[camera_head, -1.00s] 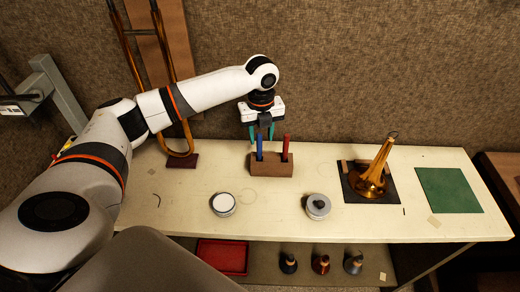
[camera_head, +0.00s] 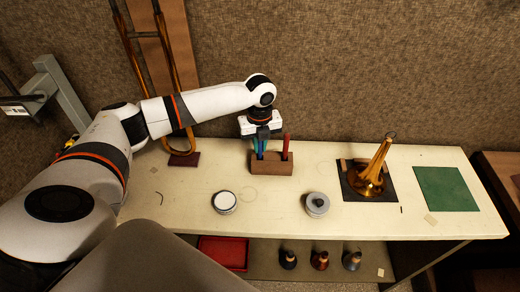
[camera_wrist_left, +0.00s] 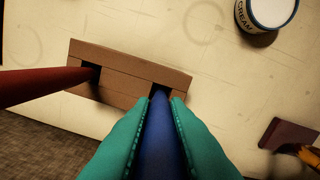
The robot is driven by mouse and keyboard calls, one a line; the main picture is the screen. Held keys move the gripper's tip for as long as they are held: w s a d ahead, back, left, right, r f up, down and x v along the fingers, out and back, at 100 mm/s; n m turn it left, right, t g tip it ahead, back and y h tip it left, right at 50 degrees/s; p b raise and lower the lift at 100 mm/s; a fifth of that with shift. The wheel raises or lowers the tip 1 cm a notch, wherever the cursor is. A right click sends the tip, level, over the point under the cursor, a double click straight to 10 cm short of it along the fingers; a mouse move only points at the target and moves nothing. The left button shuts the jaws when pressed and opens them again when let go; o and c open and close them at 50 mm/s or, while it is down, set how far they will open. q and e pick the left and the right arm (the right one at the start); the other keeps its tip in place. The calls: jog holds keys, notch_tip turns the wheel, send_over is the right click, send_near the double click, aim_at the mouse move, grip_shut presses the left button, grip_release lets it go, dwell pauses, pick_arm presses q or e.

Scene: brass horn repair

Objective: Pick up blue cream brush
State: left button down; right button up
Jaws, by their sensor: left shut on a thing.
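The blue cream brush (camera_wrist_left: 156,140) stands upright in a hole of the wooden holder block (camera_head: 273,168). In the left wrist view its blue handle lies between the green fingers of my left gripper (camera_wrist_left: 160,110), which is shut on it. In the head view my left gripper (camera_head: 259,146) is low over the left part of the block (camera_wrist_left: 110,84), and its fingers largely cover the blue handle. A red brush (camera_head: 286,145) stands in the block's other hole and also shows in the left wrist view (camera_wrist_left: 40,86). My right gripper is not in view.
A white-topped cream tin (camera_head: 224,201) and a grey tin (camera_head: 317,204) stand in front of the block. A brass horn bell (camera_head: 371,175) on a dark mat and a green cloth (camera_head: 446,189) are to the right. A red tray (camera_head: 223,252) is on the lower shelf.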

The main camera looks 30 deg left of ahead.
pick_arm(q)
notch_tip(320, 180, up, 9)
jog(key=shift+r+b, duration=0.1)
jog(key=shift+b, duration=1.15)
jog(key=shift+r, duration=0.45)
